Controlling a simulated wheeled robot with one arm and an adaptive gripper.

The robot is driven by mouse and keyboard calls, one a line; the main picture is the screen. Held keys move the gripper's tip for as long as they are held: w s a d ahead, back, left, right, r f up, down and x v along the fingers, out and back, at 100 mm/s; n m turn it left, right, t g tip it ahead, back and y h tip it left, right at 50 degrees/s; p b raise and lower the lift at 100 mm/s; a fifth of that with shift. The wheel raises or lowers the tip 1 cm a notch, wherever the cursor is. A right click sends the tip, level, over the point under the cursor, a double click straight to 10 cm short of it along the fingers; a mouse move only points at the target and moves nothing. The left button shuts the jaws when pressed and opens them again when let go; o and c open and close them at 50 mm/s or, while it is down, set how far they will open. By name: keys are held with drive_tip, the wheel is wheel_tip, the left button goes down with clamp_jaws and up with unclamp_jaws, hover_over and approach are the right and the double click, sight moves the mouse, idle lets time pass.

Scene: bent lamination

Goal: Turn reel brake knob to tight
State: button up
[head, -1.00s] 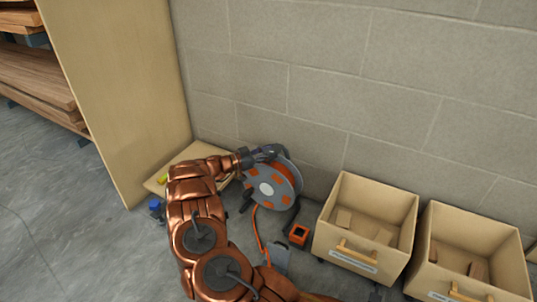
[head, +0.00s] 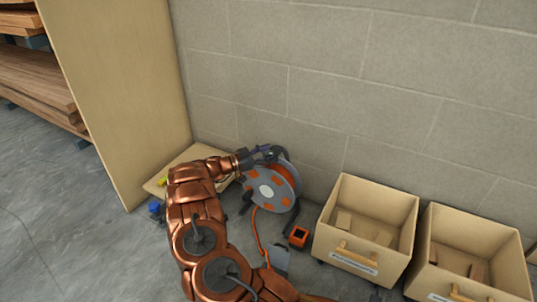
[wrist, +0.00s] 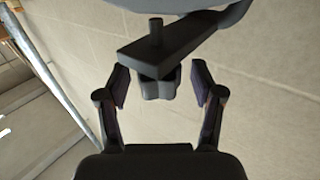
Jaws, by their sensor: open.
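The cable reel (head: 266,190) has a grey disc with orange patches and stands on the floor against the block wall. My gripper (head: 264,154) is at the top of the reel. In the wrist view my gripper (wrist: 160,86) is open, with one finger on each side of a dark lobed knob (wrist: 157,87). The knob is at the end of a dark bracket arm and sits between the fingers, with a visible gap on both sides. Part of the reel's grey rim (wrist: 165,5) shows at the top. No tight or loose mark is readable.
An orange cord (head: 257,228) runs down from the reel. A small orange-and-black box (head: 298,236) lies on the floor beside it. Wooden bins (head: 411,220) stand to the right. A tall wooden panel (head: 115,90) rises at left, and the block wall is close behind.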

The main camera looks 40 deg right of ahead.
drive_tip(key=v, duration=1.2)
drive_tip(key=shift+r, duration=0.1)
idle(0.4)
